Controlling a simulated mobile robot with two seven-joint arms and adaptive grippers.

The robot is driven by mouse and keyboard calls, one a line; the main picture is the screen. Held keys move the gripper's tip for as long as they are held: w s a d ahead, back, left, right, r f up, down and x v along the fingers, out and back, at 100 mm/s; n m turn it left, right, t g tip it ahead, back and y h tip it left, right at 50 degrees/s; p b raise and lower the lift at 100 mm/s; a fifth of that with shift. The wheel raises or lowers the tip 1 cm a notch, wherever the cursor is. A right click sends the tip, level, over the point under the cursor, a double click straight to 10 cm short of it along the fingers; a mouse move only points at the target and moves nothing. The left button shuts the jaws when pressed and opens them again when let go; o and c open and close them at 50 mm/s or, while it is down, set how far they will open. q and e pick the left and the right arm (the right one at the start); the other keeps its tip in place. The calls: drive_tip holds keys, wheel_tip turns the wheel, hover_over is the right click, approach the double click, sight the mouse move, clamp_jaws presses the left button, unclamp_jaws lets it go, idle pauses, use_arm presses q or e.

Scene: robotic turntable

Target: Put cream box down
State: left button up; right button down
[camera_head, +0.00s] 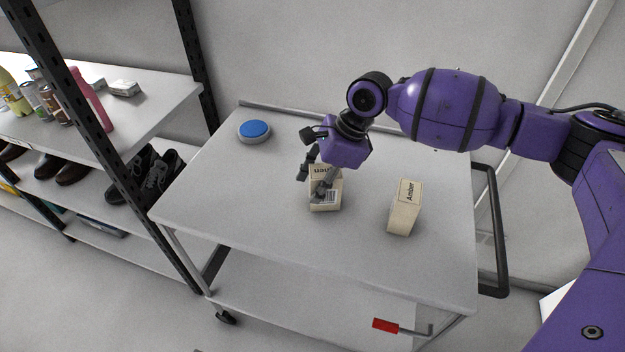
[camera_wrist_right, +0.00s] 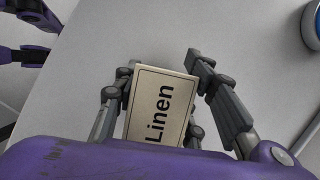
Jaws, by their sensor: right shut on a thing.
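A cream box marked "Linen" (camera_head: 331,203) is in my right gripper (camera_head: 314,183), over the middle of the grey cart top (camera_head: 265,215). The fingers are shut on its sides. In the right wrist view the cream box (camera_wrist_right: 158,105) sits between the fingers with its label facing the camera. It looks upright and at or very close to the cart top; I cannot tell whether it touches. A second cream box, marked "Amber" (camera_head: 403,212), stands on the cart to the right, apart from the gripper. My left gripper is not in the head view.
A blue round button (camera_head: 255,129) sits at the cart's back left. A black handle (camera_head: 497,235) is at the cart's right end. A shelf rack (camera_head: 165,100) with bottles, cans and shoes stands at the left. The cart top is clear between the button and the Linen box.

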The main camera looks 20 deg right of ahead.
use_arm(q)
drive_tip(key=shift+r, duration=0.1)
use_arm(e)
drive_tip(key=c, duration=1.2)
unclamp_jaws()
drive_tip(key=shift+f, duration=0.15)
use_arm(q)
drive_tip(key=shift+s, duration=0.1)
use_arm(e)
drive_tip(key=shift+o, duration=0.5)
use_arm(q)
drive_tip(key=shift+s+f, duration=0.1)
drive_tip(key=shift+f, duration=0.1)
use_arm(e)
drive_tip(key=p+v, duration=0.1)
drive_tip(key=v, duration=1)
drive_tip(key=shift+d+r, duration=0.15)
drive_tip(key=shift+r, duration=0.35)
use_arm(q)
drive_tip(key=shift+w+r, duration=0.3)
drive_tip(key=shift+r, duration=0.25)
use_arm(e)
drive_tip(key=shift+r, duration=0.1)
